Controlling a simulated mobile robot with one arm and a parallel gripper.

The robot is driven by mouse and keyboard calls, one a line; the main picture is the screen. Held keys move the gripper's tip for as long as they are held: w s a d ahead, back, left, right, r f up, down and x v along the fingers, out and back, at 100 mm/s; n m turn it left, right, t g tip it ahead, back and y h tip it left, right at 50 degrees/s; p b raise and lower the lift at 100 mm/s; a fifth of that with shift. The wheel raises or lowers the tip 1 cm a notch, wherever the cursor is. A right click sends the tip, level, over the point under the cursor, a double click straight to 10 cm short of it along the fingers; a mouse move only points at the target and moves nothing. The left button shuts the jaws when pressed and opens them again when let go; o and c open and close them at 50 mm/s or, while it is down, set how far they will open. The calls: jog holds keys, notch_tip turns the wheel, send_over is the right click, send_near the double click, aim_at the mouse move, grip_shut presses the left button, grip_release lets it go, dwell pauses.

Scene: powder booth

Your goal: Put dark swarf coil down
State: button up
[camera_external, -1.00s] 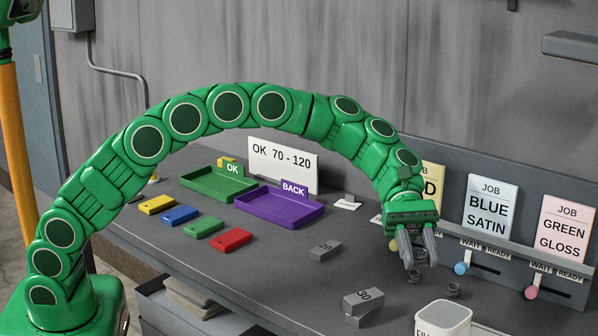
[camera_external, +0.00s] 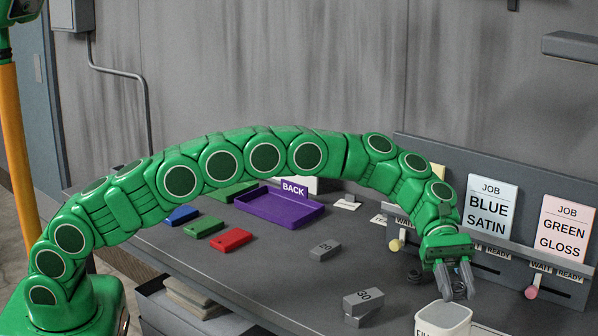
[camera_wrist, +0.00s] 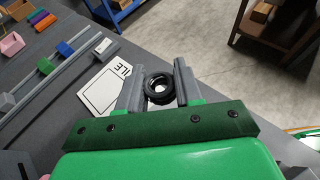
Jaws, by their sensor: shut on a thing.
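My gripper (camera_external: 459,296) is at the right side of the grey bench, fingers pointing down, close beside a white container (camera_external: 443,318). In the wrist view, my gripper (camera_wrist: 159,90) is shut on a dark round swarf coil (camera_wrist: 159,82) with an open middle. In the external view I cannot make out the held coil between the fingers. Another small dark coil-like piece (camera_external: 415,276) shows on the bench left of my gripper, partly hidden by it. I cannot tell the gap between the held coil and the bench.
Grey blocks marked 20 (camera_external: 325,250) and 30 (camera_external: 363,299) stand left of the container. A rack (camera_external: 480,237) with job cards and slider knobs rises behind. A purple BACK tray (camera_external: 281,207) and coloured tags lie further left.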

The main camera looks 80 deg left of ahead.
aim_at(454, 320)
jog(key=shift+w+d+f, duration=0.15)
jog(key=shift+w+f, duration=0.2)
jog(key=shift+f, duration=1.6)
jog(key=shift+f, duration=0.45)
jog(key=o, duration=1.1)
jog(key=shift+r, duration=0.55)
jog(key=v, duration=0.7)
jog(key=shift+a, duration=0.25)
jog(key=shift+o, duration=0.3)
